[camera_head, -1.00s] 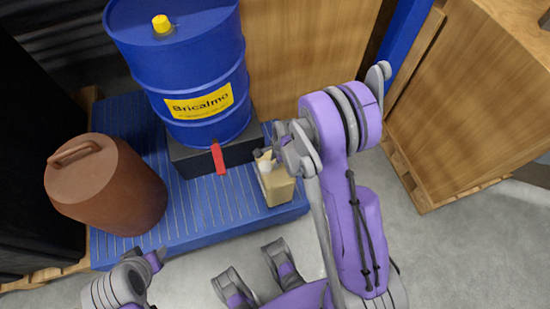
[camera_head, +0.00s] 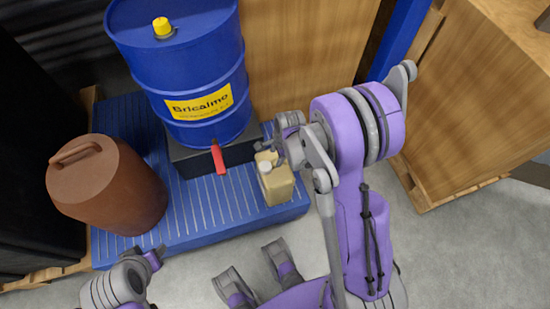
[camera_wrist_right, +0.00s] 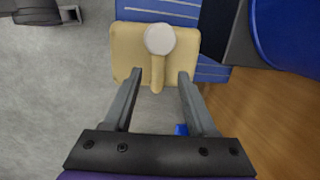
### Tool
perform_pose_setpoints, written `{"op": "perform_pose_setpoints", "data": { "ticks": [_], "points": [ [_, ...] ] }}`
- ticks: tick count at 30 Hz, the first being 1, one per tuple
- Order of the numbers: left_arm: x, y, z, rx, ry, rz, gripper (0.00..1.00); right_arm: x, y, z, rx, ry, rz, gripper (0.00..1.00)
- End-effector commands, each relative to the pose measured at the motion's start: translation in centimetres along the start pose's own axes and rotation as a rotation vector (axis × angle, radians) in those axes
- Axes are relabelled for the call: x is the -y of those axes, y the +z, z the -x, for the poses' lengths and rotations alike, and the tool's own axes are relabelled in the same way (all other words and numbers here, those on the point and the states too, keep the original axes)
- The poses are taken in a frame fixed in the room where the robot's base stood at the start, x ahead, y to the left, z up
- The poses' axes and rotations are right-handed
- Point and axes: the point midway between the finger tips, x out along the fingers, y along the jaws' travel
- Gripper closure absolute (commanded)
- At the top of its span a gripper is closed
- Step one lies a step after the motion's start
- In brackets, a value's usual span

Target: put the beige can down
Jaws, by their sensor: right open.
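The beige can (camera_head: 279,187) with a pale round cap stands upright on the blue ribbed platform (camera_head: 215,228), near its front right corner. My right gripper (camera_head: 270,143) is at the can's top, on its far side in the head view, and partly covers it. In the right wrist view my right gripper (camera_wrist_right: 160,74) is open. The can (camera_wrist_right: 126,52) lies ahead of its fingers, and the end of its handle (camera_wrist_right: 157,74) shows between the fingertips, apart from both. My left gripper cannot be made out.
A blue drum (camera_head: 190,70) with a red tap handle (camera_head: 218,159) stands on a dark base (camera_head: 190,161), just left of the can. A brown lidded container (camera_head: 110,190) is on the platform's left. A wooden crate (camera_head: 480,110) stands right. Grey floor lies in front.

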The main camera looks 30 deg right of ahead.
Motion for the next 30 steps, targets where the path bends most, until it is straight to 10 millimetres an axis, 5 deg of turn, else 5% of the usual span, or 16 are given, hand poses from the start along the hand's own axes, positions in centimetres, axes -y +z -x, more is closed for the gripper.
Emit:
{"op": "perform_pose_setpoints", "data": {
  "ticks": [6,17,30],
  "points": [
    [0.0,-0.5,1.1,-0.004,0.000,0.000,0.50,0.0,0.0,4.8,0.000,0.000,-0.001,0.43],
    [0.0,-0.7,1.4,-0.005,0.000,0.000,0.50,-0.6,0.9,8.8,-0.007,-0.015,0.116,0.43],
    [0.0,-0.7,1.4,-0.005,0.000,0.000,0.50,-8.9,6.0,19.0,-0.144,-0.142,1.195,0.43]
  ]
}}
